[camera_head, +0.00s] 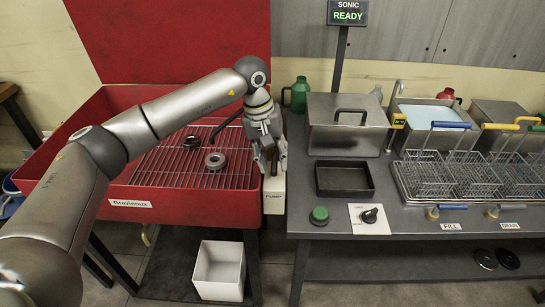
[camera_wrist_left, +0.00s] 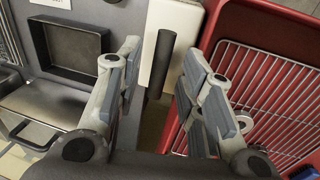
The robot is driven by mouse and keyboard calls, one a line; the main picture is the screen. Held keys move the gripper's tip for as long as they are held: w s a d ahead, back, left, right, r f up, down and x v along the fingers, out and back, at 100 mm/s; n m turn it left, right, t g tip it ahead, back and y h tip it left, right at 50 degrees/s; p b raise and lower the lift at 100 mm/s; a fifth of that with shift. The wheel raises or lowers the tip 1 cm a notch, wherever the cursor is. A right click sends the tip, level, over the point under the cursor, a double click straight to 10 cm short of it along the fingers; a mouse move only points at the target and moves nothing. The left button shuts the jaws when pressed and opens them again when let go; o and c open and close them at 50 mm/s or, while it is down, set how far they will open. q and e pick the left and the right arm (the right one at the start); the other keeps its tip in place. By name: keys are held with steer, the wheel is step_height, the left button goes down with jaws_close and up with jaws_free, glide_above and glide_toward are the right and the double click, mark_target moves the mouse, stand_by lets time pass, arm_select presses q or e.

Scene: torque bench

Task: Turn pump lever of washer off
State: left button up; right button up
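The red parts washer (camera_head: 190,204) stands at the left of the bench in the head view. A white pump box (camera_head: 274,198) marked PUMP is on its right front corner. In the left wrist view the box (camera_wrist_left: 172,18) carries a dark, bar-shaped lever (camera_wrist_left: 160,65). My left gripper (camera_head: 273,165) is at the top of the box in the head view, and hides the lever there. In the left wrist view my left gripper (camera_wrist_left: 161,60) is open, with one finger on each side of the lever and gaps visible. My right gripper is not in view.
A metal grate (camera_head: 190,165) with two dark ring parts lies in the washer. The grey bench (camera_head: 335,213) at the right holds a black tray (camera_head: 344,179), a green button (camera_head: 319,215), a knob (camera_head: 370,215) and wire baskets (camera_head: 430,177). A white bin (camera_head: 219,270) stands below.

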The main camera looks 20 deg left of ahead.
arm_select(q)
step_height(320, 180, up, 12)
steer(key=a, duration=0.2)
steer(key=shift+s, duration=0.3)
steer(key=shift+a+f, duration=0.1)
steer(key=shift+f, duration=0.05)
